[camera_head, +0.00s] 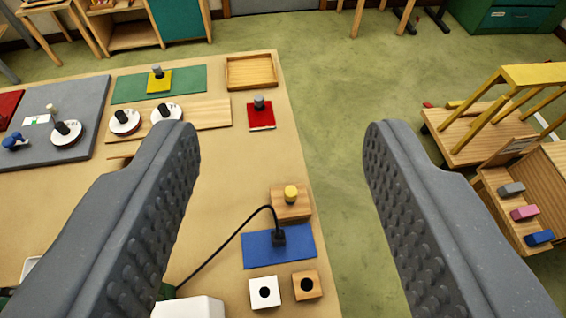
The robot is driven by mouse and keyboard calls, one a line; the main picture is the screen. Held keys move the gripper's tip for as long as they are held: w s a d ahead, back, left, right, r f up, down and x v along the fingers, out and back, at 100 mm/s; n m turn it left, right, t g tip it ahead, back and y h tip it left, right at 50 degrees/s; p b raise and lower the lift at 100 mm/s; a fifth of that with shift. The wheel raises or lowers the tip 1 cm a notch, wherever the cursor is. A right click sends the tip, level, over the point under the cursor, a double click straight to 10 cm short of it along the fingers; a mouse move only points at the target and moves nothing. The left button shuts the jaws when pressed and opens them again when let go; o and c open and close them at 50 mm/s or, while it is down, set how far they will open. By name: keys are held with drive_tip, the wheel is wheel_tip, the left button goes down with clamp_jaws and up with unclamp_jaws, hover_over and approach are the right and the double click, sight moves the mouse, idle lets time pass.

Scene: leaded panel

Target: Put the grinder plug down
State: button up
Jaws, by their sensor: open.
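The black grinder plug (279,238) stands on a blue mat (302,247) near the right edge of the table. Its black cord (225,245) arches up from it and runs down left to a white body (190,308), cut off at the bottom edge. My gripper (280,137) is wide open, with one grey ridged finger on each side of the picture. Nothing is between the fingers. The plug shows in the gap between them, apart from both.
A red pad (261,119) and wooden tray (251,72) are farther back.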

drive_tip(key=shift+t, duration=0.7)
drive_tip(key=s+r, duration=0.1)
drive_tip(key=r, duration=0.1)
drive_tip(key=s+r, duration=0.2)
drive_tip(key=shift+s+d, duration=0.15)
